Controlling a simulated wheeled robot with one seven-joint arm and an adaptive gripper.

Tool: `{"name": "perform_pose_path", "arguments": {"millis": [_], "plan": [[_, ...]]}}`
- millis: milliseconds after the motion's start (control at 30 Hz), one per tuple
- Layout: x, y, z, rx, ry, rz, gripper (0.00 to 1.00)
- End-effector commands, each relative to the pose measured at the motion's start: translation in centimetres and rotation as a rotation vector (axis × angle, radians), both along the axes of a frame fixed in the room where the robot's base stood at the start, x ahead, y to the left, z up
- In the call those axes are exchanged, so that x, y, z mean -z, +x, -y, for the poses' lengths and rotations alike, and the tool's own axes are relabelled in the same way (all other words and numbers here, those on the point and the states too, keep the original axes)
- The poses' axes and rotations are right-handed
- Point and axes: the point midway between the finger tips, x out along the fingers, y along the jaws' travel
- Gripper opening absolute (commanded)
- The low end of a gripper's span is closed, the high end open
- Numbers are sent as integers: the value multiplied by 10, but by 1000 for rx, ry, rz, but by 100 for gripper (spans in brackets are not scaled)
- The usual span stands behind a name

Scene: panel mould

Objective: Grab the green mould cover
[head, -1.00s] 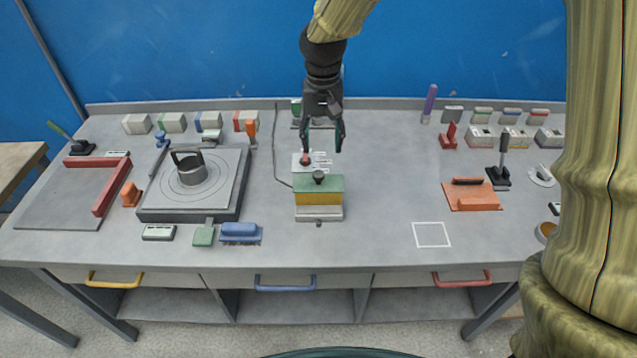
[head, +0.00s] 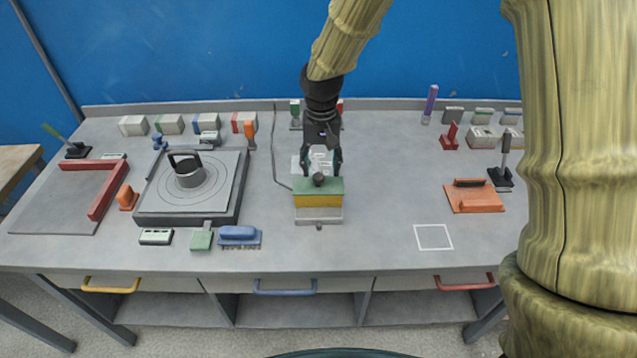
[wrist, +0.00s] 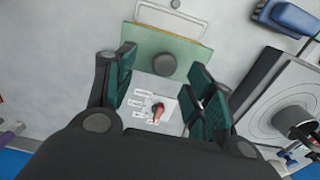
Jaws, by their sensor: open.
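The green mould cover (head: 304,186) is a flat green lid with a dark round knob (head: 318,179) on top. It sits on a yellow block (head: 318,200) on a grey base near the middle of the bench. In the wrist view the green cover (wrist: 140,57) lies just beyond my fingertips, with its knob (wrist: 164,65) roughly between their lines. My gripper (head: 322,166) is open and empty above the back edge of the cover. In the wrist view, my gripper (wrist: 160,68) has its two dark green fingers spread apart.
A label plate with a red switch (wrist: 158,110) lies behind the mould. A turntable (head: 222,190) with a grey ring stands to the left, a blue brush (head: 238,234) at front left. An orange float (head: 474,197) and white square outline (head: 433,237) lie right, with clear bench between.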

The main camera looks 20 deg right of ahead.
Motion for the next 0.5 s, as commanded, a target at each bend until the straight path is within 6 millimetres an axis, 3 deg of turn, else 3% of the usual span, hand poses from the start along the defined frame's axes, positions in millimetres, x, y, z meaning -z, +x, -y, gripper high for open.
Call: {"name": "perform_pose_path", "arguments": {"millis": [500], "plan": [[45,0,-6,-2,0,-2,53]]}}
